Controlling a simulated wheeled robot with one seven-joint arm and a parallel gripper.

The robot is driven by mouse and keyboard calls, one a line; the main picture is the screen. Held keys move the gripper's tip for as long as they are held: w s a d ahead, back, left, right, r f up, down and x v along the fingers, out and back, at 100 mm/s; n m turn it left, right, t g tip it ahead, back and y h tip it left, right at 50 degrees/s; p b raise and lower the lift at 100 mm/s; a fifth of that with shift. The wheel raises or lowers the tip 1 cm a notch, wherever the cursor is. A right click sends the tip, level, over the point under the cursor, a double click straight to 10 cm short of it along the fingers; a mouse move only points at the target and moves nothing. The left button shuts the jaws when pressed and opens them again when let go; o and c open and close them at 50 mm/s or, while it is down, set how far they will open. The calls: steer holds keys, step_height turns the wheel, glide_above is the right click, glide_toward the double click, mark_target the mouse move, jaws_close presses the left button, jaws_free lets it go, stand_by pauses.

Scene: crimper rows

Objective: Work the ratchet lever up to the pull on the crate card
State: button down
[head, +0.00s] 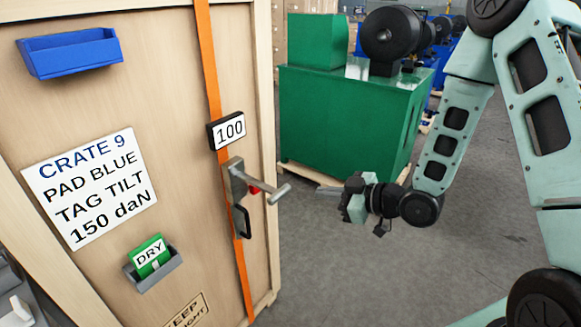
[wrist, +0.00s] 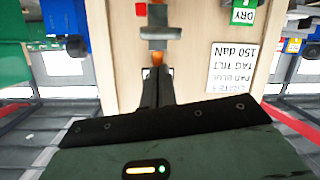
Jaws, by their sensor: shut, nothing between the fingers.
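The tall wooden crate (head: 100,105) carries a white card (head: 90,188) reading CRATE 9, PAD BLUE, TAG TILT, 150 daN. An orange strap (head: 211,62) runs down the crate. A dark readout (head: 228,130) on it shows 100. Below it is the grey ratchet (head: 237,182), with its lever bar (head: 272,190) sticking out to the right. My gripper (head: 349,200) is right of the lever, apart from it. In the wrist view the crate appears upside down, and my shut, empty fingers (wrist: 157,78) point toward the ratchet (wrist: 157,35).
A blue tray (head: 70,52) and a grey holder (head: 155,272) with a green DRY card (head: 150,256) are on the crate face. A green machine (head: 340,120) on a pallet stands behind. Grey floor between crate and arm is clear.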

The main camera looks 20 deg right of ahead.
steer(key=r+m+p, duration=0.1)
steer(key=s+r+m+p, duration=0.1)
steer(key=p, duration=0.1)
steer(key=r+m+p, duration=0.1)
steer(key=p, duration=0.1)
steer(key=shift+s+d+r+h, duration=0.15)
steer(key=shift+s+r+h, duration=0.05)
steer(key=shift+s+h, duration=0.1)
steer(key=shift+f, duration=0.15)
steer(key=f+b+x, duration=0.2)
steer(key=b+x, duration=1)
steer(key=x, duration=0.1)
steer(key=shift+s+d, duration=0.25)
steer(key=shift+s, duration=0.05)
steer(key=shift+f, duration=0.1)
